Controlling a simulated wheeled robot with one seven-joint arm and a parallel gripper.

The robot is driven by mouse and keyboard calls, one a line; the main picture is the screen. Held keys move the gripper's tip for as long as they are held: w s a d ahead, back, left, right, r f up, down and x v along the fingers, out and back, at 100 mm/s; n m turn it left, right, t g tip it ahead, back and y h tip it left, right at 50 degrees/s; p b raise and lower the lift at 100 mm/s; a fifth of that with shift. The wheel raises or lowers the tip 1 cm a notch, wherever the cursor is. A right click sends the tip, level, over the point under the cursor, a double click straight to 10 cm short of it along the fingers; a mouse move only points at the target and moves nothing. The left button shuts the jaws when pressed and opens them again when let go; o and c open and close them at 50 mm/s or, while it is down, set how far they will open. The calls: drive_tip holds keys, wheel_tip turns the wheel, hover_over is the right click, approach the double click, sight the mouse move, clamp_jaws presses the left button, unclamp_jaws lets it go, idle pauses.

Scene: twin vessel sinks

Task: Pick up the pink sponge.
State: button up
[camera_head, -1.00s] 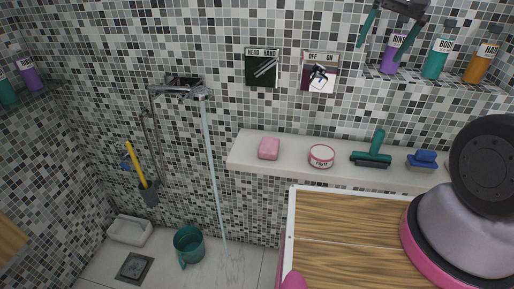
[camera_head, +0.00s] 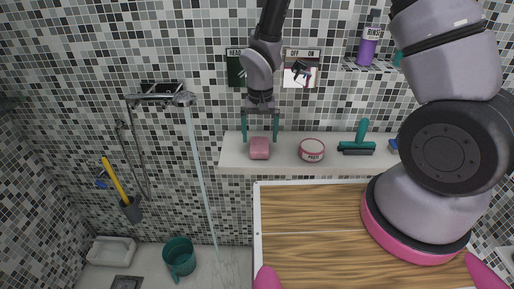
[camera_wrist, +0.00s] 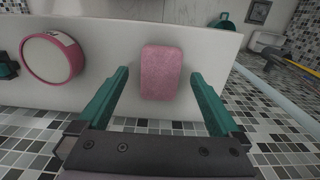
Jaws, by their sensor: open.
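The pink sponge (camera_head: 259,148) is a small rounded block on the white ledge (camera_head: 232,158), near its left end. It also shows in the wrist view (camera_wrist: 161,73), ahead of and between the fingers. My gripper (camera_head: 260,130) is open, with a teal finger to each side of the sponge in the head view. In the wrist view my gripper (camera_wrist: 161,95) holds nothing, and a gap shows between each finger and the sponge. I cannot tell how far the fingertips are from the ledge.
A round pink-rimmed tin (camera_head: 312,151) stands right of the sponge, then a teal squeegee (camera_head: 357,139). Black and white wall panels (camera_head: 299,68) are behind my arm. A wooden-topped surface (camera_head: 310,215) lies below the ledge. A teal mug (camera_head: 179,257) stands on the floor.

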sight(259, 147)
drive_tip(key=f, duration=0.5)
drive_tip(key=shift+w+a+f, duration=0.1)
drive_tip(key=shift+w+f, duration=0.05)
drive_tip(key=shift+w, duration=0.1)
drive_tip(key=shift+c, duration=0.3)
drive_tip(key=c, duration=1.3)
wheel_tip(259, 147, up, 10)
drive_tip(key=shift+r, duration=0.1)
